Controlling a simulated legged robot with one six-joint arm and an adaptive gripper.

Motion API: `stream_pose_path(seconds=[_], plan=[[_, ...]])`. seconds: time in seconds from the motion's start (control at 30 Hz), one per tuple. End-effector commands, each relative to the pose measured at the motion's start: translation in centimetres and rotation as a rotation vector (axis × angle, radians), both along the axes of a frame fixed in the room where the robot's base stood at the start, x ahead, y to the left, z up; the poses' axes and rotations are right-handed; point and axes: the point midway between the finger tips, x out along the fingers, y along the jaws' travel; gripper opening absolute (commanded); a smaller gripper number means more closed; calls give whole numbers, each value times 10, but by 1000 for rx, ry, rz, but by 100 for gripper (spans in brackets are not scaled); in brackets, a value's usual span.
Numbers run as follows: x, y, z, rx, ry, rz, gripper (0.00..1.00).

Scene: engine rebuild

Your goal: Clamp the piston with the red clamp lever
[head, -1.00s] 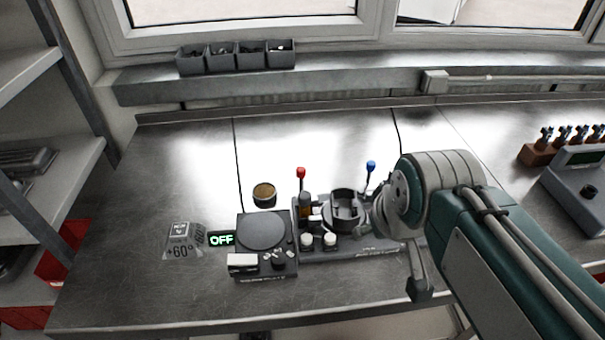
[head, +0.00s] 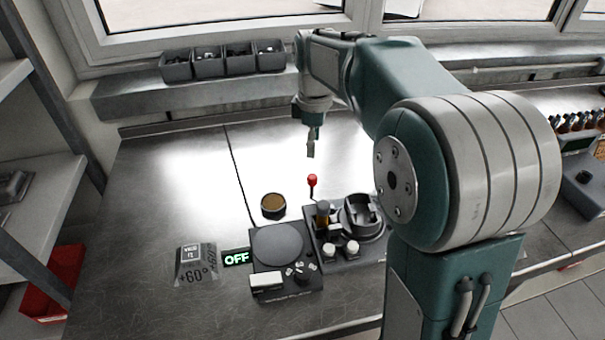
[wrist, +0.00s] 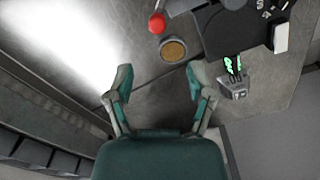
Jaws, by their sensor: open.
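The red clamp lever (head: 312,181) stands upright at the back left of a dark fixture (head: 325,255), its red ball knob on top. In the wrist view its red knob (wrist: 157,23) shows near the top edge. A dark, hollow, round part that looks like the piston (head: 351,213) sits in the fixture, right of the lever. My gripper (head: 311,148) points down above and behind the red knob, apart from it. In the wrist view my gripper (wrist: 159,82) is open, with nothing between its fingers. The blue lever is hidden behind my arm.
A round tin with a brown top (head: 273,206) stands left of the lever. A flat black device with a round plate (head: 278,243) stands front left, beside a green OFF display (head: 236,257) and a +60° block (head: 196,263). Grey bins (head: 208,63) line the back ledge. The left worktop is clear.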

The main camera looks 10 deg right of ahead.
Motion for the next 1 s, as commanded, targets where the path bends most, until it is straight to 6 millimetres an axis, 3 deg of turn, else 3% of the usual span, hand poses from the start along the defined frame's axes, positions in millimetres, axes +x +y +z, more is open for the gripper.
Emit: stream_pose_path(seconds=[0.27, 0.7, 1.0], plan=[[5, -4, -17, 4, 12, 26, 69], [4, 0, -94, 0, 13, 26, 69], [5, -2, -111, 1, 8, 25, 69]])
